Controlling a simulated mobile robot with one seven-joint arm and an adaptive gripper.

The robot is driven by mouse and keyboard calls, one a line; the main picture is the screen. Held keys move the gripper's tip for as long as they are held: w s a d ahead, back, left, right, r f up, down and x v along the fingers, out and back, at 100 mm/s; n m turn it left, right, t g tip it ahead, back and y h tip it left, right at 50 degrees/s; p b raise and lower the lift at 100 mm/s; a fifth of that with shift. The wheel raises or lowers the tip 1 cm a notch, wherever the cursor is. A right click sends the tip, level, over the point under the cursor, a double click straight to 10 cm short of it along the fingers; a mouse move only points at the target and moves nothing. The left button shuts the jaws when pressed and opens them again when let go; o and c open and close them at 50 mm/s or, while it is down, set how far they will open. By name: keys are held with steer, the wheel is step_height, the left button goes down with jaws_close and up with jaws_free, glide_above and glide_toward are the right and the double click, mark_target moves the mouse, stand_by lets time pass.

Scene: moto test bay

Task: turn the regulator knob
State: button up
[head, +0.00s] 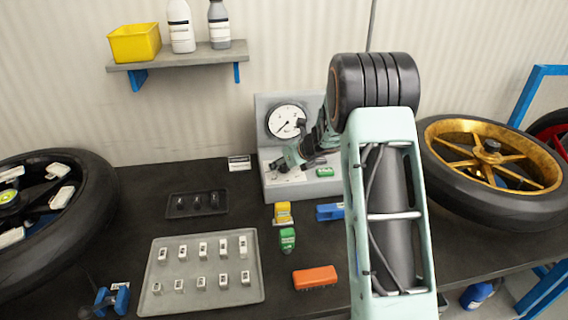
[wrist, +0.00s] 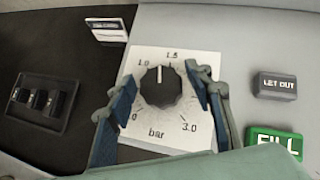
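The round pressure gauge (head: 286,122) is on the unit's upright panel. A green FILL button (wrist: 274,143) and a dark LET OUT button (wrist: 277,87) lie right of the knob. A dark tray (head: 196,204) stands left. Wheels flank the bench, and a grey tray (head: 200,304) lies in front.

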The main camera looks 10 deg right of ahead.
steer(key=c, duration=0.9)
steer(key=shift+c, duration=0.2)
